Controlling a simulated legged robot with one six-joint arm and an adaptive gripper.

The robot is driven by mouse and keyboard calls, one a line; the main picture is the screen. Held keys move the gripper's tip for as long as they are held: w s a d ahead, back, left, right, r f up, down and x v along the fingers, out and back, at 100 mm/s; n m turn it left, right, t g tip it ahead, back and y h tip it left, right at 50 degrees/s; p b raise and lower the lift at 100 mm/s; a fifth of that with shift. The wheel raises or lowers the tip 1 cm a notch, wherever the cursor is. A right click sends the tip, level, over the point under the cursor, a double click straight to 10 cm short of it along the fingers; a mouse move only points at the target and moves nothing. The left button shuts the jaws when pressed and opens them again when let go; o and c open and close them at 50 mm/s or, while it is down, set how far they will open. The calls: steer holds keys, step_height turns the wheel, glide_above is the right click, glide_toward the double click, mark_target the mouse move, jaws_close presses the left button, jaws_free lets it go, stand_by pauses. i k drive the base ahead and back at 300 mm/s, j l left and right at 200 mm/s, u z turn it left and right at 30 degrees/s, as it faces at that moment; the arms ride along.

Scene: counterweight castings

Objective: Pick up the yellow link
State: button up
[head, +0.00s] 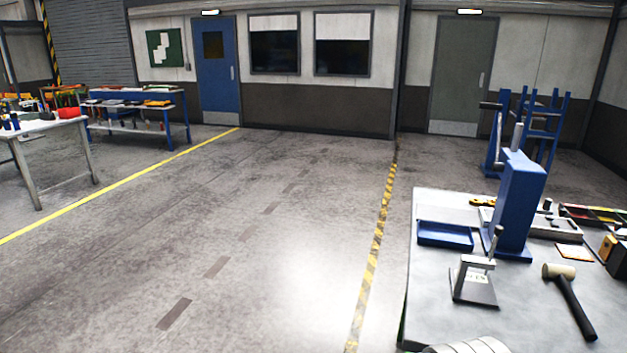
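A small yellow-orange piece (483,202) lies near the back edge of the grey table at the right, behind the tall blue press and to its left. It may be the yellow link, but it is too small to tell its shape. A yellow block-like thing (607,248) stands at the right edge of the table, partly against a dark box. My gripper cannot be made out in this view.
The grey table (430,290) holds a blue tray (445,234), the tall blue press (520,200), a small lever stand (475,283) and a mallet (570,300). A pale ribbed thing (470,347) shows at the bottom edge. Open floor (230,250) lies left.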

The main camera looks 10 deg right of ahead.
mark_target(477, 202)
steer(key=i+j+u, duration=0.45)
steer(key=i+j, duration=0.5)
steer(key=i+j+z, duration=0.2)
steer(key=i, duration=0.15)
steer(key=i+z, duration=0.2)
steer(key=i, duration=0.15)
steer(key=i+l+z, duration=0.1)
steer(key=i+z, duration=0.3)
steer(key=i, duration=0.25)
steer(key=i+j+z, duration=0.1)
steer(key=i+z, duration=0.35)
steer(key=i, duration=0.15)
steer(key=i+z, duration=0.1)
steer(key=i, duration=0.5)
steer(key=i+j+z, duration=0.15)
steer(key=i, duration=0.45)
steer(key=i+z, duration=0.2)
steer(key=z, duration=0.2)
steer(key=i+z, duration=0.25)
steer(key=z, duration=0.2)
steer(key=i+z, duration=0.25)
steer(key=z, duration=0.15)
steer(key=i+z, duration=0.2)
steer(key=z, duration=0.2)
steer(key=i+z, duration=0.2)
steer(key=z, duration=0.15)
steer(key=i+z, duration=0.2)
steer(key=z, duration=0.2)
